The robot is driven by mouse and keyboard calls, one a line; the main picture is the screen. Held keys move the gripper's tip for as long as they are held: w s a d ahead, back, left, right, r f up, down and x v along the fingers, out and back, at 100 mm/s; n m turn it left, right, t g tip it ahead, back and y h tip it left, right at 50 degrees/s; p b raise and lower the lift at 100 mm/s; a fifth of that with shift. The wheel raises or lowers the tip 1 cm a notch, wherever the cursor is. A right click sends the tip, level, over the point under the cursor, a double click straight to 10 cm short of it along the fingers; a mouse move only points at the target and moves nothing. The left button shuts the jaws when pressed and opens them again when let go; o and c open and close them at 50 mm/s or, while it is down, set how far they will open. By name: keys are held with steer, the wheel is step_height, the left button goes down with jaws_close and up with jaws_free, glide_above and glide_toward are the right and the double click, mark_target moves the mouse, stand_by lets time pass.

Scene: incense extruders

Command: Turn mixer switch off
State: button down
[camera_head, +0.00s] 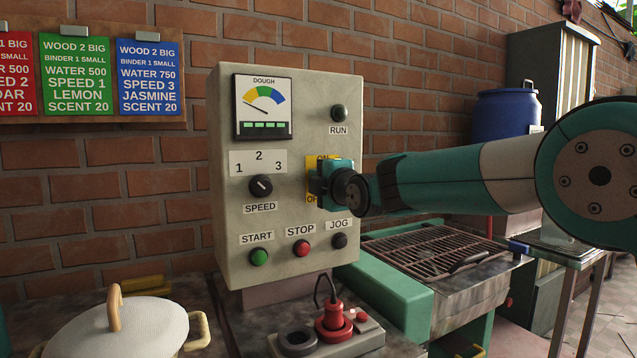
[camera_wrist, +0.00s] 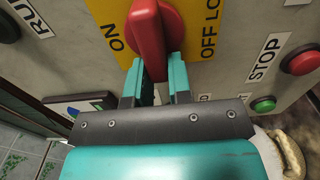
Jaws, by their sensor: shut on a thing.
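The mixer switch is a red rotary handle (camera_wrist: 150,35) on a yellow plate (camera_wrist: 108,45) marked ON on the left and OFF on the right in the wrist view. There the handle runs roughly up and down the picture, between the two words. My gripper (camera_wrist: 162,82) is shut on the lower part of the handle, one teal finger on each side. The switch sits on the right of the beige control box (camera_head: 225,215).
Close to my gripper are the speed knob (camera_head: 261,187), the red stop button (camera_head: 302,248) and the dark jog button (camera_head: 339,241). A green start button (camera_head: 259,257) is lower left. Below stands a red plug (camera_head: 333,322). A lidded pot (camera_head: 120,325) is front left.

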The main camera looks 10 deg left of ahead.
steer(key=shift+a+f, duration=0.1)
steer(key=c, duration=1)
jaws_free()
steer(key=shift+c, duration=0.2)
steer(key=shift+s, duration=0.1)
steer(key=b+v, duration=0.3)
steer(key=v, duration=1.4)
steer(key=shift+d, duration=0.25)
steer(key=shift+s, duration=0.15)
